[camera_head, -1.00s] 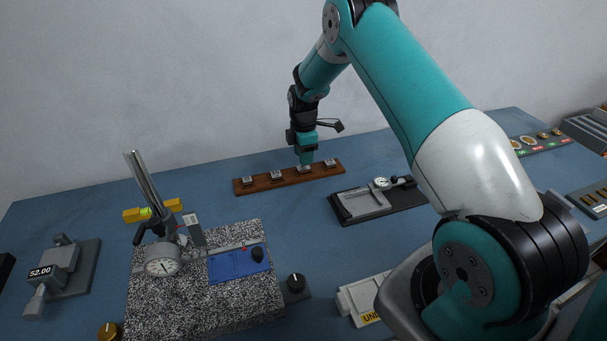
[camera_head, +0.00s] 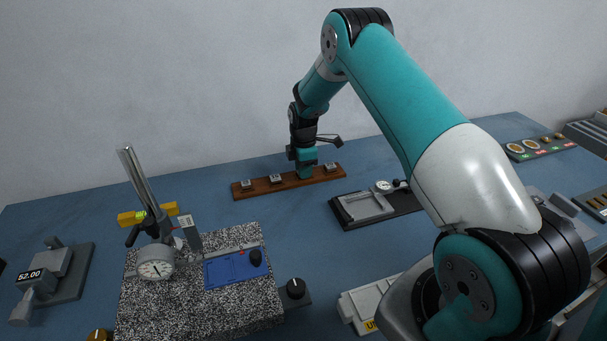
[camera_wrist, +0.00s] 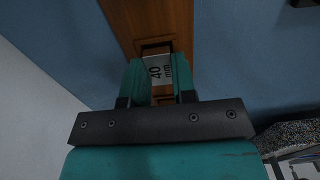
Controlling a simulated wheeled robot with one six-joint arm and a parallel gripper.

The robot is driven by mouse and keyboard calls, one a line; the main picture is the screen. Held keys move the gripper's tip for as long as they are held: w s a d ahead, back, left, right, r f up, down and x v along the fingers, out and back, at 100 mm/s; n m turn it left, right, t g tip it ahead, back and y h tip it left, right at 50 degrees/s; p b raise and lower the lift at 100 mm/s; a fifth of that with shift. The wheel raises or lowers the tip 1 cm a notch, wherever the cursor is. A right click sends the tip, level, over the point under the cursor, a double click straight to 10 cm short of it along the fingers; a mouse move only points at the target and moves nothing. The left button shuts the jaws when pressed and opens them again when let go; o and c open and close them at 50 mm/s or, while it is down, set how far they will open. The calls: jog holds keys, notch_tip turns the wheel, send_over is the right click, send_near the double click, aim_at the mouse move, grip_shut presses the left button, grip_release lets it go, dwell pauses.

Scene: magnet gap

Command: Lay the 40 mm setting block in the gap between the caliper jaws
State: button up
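The 40 mm setting block (camera_wrist: 158,69) is a small grey block marked "40 mm" in the wrist view. It sits in a pocket of the brown wooden rack (camera_head: 263,188). My gripper (camera_wrist: 159,75) is lowered at the rack, with one teal finger on each side of the block. The fingers look very close to its sides; I cannot tell whether they press on it. In the head view my gripper (camera_head: 305,175) hides the block.
Two more blocks (camera_head: 275,179) sit left of my gripper, and another (camera_head: 330,167) to its right. A granite plate (camera_head: 200,305) with a dial stand (camera_head: 155,262) is front left. A device reading 52.00 (camera_head: 55,275) is far left. Blue table is clear between rack and caliper.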

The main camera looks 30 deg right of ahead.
jog(key=shift+r+p, duration=1.55)
jog(key=shift+r, duration=0.95)
